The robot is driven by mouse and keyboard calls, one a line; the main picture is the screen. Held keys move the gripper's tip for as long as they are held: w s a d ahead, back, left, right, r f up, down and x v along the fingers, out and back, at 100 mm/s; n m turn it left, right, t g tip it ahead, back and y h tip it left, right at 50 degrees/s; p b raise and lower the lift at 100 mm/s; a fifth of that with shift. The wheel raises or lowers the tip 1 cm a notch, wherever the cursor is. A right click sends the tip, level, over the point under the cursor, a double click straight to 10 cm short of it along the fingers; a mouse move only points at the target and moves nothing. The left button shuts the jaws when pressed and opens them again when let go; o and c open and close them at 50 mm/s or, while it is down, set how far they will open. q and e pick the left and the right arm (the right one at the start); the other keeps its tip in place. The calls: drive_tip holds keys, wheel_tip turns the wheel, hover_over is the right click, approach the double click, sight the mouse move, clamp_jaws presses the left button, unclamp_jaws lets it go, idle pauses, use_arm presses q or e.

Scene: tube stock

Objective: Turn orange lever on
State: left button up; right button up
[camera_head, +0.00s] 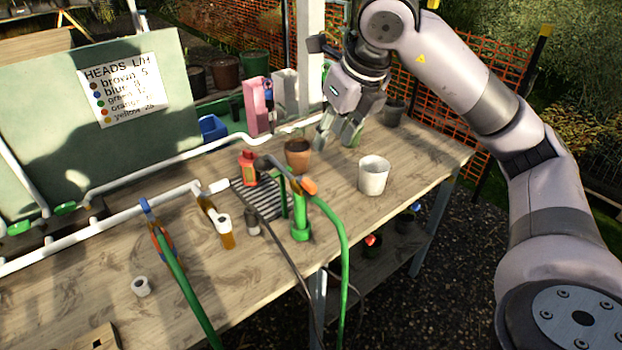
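An orange lever (309,185) sits at the top of a green upright fitting (299,222) on the wooden bench, where a green hose (345,255) curves away. My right gripper (338,137) is above the back of the bench, behind the brown pot and apart from the lever. Its fingers point down, look spread and hold nothing that I can see. My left gripper is not in view.
A brown pot (298,153), a white pot (373,176) and a red bottle (249,168) stand near the lever. A white pipe (150,161) runs along the back. The bench's right end (432,158) is mostly clear.

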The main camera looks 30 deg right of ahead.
sight(310, 182)
drive_tip(key=p+x, duration=0.2)
drive_tip(key=x, duration=1.4)
drive_tip(key=shift+s+p, duration=0.1)
drive_tip(key=shift+p, duration=0.2)
drive_tip(key=shift+c, duration=0.5)
clamp_jaws()
